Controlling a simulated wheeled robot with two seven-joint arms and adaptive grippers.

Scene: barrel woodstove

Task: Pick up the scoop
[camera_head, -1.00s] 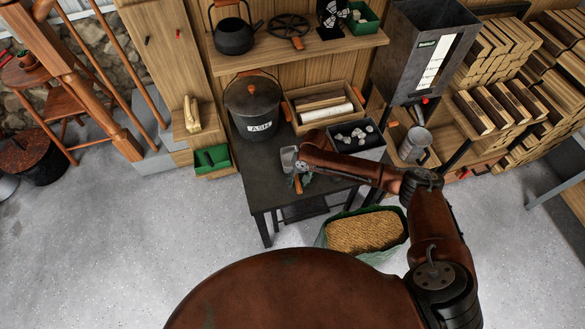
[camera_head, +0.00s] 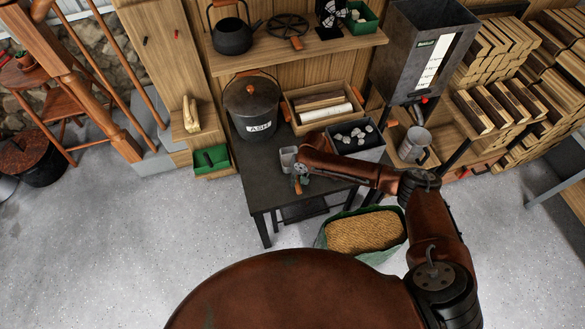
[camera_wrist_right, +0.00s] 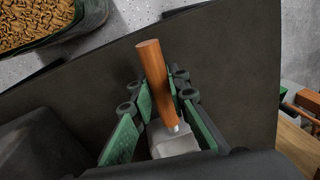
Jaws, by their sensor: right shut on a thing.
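The scoop has a grey metal pan (camera_head: 288,159) and an orange-brown wooden handle (camera_head: 298,185). It is at the front of the dark table, beside the ash bucket. My right gripper (camera_head: 302,182) is shut on the handle. In the right wrist view the handle (camera_wrist_right: 152,70) runs between the green-padded fingers of my right gripper (camera_wrist_right: 164,100), and part of the metal pan (camera_wrist_right: 173,142) shows behind it. I cannot tell whether the scoop touches the table. My left gripper is not in view.
On the dark table (camera_head: 262,190) stand the lidded ash bucket (camera_head: 253,108), a wooden box (camera_head: 325,106) and a bin of pale lumps (camera_head: 358,143). A green-edged container of pellets (camera_head: 365,231) is on the floor at the table's front right.

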